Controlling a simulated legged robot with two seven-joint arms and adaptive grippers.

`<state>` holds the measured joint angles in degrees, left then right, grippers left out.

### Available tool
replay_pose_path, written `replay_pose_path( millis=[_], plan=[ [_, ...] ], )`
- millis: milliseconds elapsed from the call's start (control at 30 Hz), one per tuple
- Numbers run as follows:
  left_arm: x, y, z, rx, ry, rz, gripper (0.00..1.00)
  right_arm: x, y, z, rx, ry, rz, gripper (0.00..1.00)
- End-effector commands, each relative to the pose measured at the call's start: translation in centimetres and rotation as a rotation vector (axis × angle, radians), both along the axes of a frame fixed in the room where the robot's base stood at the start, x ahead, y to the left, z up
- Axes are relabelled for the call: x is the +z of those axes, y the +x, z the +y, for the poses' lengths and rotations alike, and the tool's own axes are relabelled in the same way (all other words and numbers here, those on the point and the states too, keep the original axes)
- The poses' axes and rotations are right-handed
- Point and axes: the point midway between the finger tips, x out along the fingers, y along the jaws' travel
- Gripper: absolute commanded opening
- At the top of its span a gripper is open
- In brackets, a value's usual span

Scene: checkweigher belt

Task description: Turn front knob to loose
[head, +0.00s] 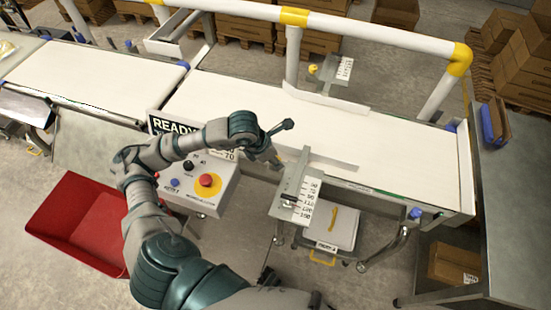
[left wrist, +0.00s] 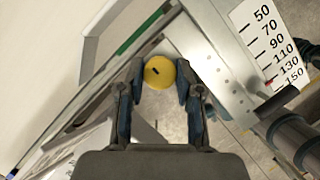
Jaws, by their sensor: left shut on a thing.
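The front knob (left wrist: 158,72) shows in the left wrist view as a round yellow disc with a short dark mark on its face. My left gripper (left wrist: 158,84) has one finger on each side of the knob and is shut on it. In the head view the left gripper (head: 277,162) is at the front edge of the belt, beside the front guide bracket (head: 293,185), and mostly hides the knob. The bracket's white scale plate (head: 307,202) carries printed numbers, also readable in the left wrist view (left wrist: 262,35). My right gripper is not in view.
The white belt (head: 230,100) lies behind the gripper. A rear bracket with another yellow knob (head: 313,69) stands across it. A control box with a red button (head: 207,181) is to the left, near a red bin (head: 75,215). A white rail (head: 380,35) spans above the belt.

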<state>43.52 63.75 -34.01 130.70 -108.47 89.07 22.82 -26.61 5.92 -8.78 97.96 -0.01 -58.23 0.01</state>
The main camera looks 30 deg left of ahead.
Motion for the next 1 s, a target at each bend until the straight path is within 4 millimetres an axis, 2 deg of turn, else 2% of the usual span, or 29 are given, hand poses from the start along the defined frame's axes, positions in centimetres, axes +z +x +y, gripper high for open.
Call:
replay_pose_path(
  millis=[233,500,1000],
  plan=[
    [0.0,0.0,-0.1,0.222,0.001,-0.003,0.0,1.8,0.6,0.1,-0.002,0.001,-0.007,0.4],
    [0.0,0.0,-0.2,0.407,0.001,-0.001,0.0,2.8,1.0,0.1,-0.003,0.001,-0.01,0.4],
    [0.0,-0.1,-0.2,0.53,0.001,0.0,0.0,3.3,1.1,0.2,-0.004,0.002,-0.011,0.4]
  ],
)
